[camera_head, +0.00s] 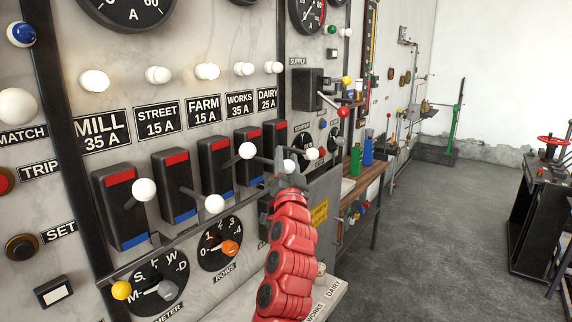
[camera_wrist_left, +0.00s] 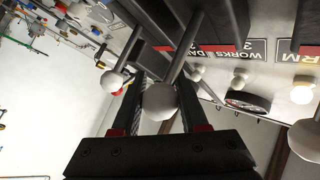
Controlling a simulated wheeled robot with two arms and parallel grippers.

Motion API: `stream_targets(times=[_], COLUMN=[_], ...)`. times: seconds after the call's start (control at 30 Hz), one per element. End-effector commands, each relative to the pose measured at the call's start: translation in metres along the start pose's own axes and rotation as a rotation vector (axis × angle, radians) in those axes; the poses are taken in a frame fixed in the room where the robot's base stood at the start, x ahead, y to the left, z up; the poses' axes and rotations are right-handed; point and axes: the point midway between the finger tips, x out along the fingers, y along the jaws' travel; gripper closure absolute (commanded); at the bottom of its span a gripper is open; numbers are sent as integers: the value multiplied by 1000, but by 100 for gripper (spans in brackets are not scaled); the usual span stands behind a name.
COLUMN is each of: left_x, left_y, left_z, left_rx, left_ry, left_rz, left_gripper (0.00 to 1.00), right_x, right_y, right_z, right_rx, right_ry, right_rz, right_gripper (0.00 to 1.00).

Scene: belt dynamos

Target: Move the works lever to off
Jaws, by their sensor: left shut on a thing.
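The works switch (camera_head: 247,165) is a black box under the WORKS 35 A plate (camera_head: 240,104), with a red band on top. Its lever ends in a white ball (camera_head: 290,166), mostly hidden by the gripper in the head view. My left gripper (camera_head: 284,166) is shut on this lever; the left wrist view shows the white ball (camera_wrist_left: 160,101) and its dark rod between the two fingers. The dairy lever's white ball (camera_head: 312,153) stands just to the right, apart from the fingers.
The farm lever ball (camera_head: 248,150) and street lever ball (camera_head: 214,204) stick out to the left, with the mill lever ball (camera_head: 144,190) further left. A rotary dial (camera_head: 220,243) sits below. A wooden bench (camera_head: 366,187) with bottles stands right. The floor (camera_head: 440,230) is open.

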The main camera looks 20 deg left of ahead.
Motion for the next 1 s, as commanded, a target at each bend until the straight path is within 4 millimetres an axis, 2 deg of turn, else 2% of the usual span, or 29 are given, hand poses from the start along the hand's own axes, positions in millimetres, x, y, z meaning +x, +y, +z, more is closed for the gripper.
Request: stream_targets(times=[0.43,0.47,0.6,1.0], left_x=[0,0,0,-6], left_y=[0,0,0,0], left_z=[0,0,0,0], left_rx=[7,7,7,7], left_ry=[10,10,9,9], left_rz=[-2,-2,-2,-3], left_gripper=[100,53,28,27], right_x=[-2,-2,-2,-4], right_y=[0,0,0,0], right_z=[0,0,0,1], right_rx=[0,0,0,0], right_ry=[0,0,0,0], right_rz=[0,0,0,0], right_gripper=[50,50,50,50])
